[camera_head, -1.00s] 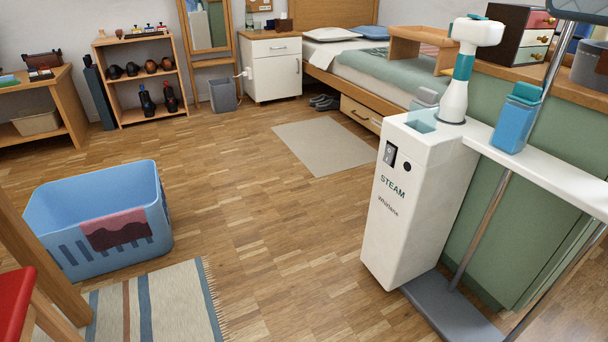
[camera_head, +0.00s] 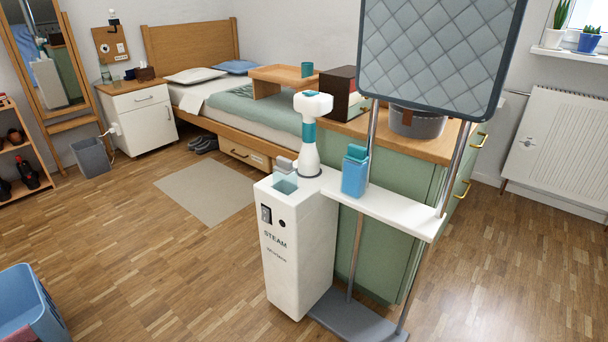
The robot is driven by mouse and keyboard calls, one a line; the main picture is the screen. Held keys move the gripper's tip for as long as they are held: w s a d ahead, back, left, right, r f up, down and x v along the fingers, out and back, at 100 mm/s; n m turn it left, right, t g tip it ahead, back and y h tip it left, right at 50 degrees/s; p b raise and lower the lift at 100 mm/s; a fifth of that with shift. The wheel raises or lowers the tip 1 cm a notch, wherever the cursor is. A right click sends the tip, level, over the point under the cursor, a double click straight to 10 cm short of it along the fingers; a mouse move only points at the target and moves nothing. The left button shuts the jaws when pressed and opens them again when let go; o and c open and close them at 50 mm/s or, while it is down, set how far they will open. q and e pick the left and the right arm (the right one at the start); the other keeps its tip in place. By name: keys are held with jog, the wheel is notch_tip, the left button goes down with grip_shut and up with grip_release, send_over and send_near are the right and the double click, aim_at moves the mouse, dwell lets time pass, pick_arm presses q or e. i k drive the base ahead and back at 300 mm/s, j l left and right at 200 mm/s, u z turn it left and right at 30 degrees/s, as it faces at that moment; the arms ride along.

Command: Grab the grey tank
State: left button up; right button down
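The white steam station (camera_head: 290,245), marked STEAM, stands upright on the floor in the middle, with a square opening (camera_head: 285,187) in its top. A small grey tank (camera_head: 285,164) shows just behind that opening, its lower part hidden by the station's top edge; I cannot tell what it rests on. A blue tank with a teal lid (camera_head: 355,172) stands on the white shelf (camera_head: 395,210) to the right. A white and teal steamer head (camera_head: 310,140) stands upright between the two tanks. Neither of my grippers is in view.
A padded ironing board (camera_head: 435,55) rises on metal poles at the right. Behind stand a green cabinet (camera_head: 385,240) with a wooden top and a bed (camera_head: 205,88). Open floor lies left and right of the station. A blue basket (camera_head: 30,300) is at the lower left.

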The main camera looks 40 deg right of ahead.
aim_at(284, 176)
jog(key=z, duration=0.95)
